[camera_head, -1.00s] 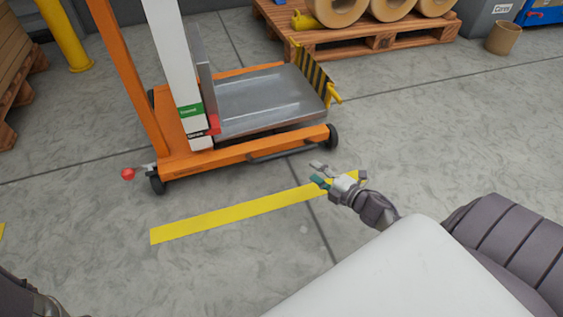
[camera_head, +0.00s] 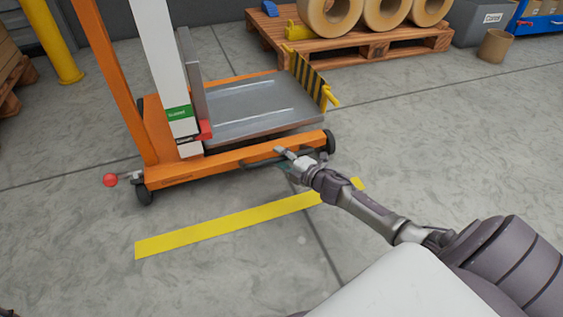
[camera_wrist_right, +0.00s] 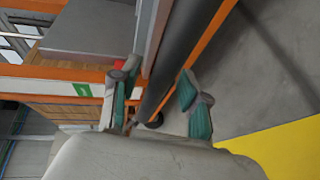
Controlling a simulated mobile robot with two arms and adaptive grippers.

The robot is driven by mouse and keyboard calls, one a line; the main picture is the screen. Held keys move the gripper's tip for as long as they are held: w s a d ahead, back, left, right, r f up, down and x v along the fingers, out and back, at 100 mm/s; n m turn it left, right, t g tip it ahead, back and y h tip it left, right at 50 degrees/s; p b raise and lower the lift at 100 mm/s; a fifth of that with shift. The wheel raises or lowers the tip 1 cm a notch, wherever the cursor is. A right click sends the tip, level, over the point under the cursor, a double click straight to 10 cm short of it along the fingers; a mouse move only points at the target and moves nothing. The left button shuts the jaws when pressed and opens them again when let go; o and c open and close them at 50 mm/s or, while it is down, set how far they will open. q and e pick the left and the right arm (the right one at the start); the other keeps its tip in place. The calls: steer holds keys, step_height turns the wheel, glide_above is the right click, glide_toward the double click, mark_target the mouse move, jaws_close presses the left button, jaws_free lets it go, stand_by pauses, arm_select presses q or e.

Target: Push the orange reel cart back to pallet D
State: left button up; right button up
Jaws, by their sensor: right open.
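The orange reel cart (camera_head: 170,135) stands on the floor in the head view, with an orange frame, a white mast, a grey platform (camera_head: 250,105) and small black wheels. My right gripper (camera_head: 284,158) is at the right part of this bar. In the right wrist view the bar (camera_wrist_right: 182,55) passes between the two open, teal-padded fingers (camera_wrist_right: 155,106), which are not closed on it. My left gripper is not in view.
A wooden pallet (camera_head: 370,52) with several large tan reels (camera_head: 330,15) stands behind the cart. A yellow floor line (camera_head: 240,222) lies in front. A yellow post (camera_head: 52,45) stands at back left, a tan bin (camera_head: 496,45) at back right. The floor to the right is clear.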

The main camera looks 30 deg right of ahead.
jaws_close()
stand_by(0.5)
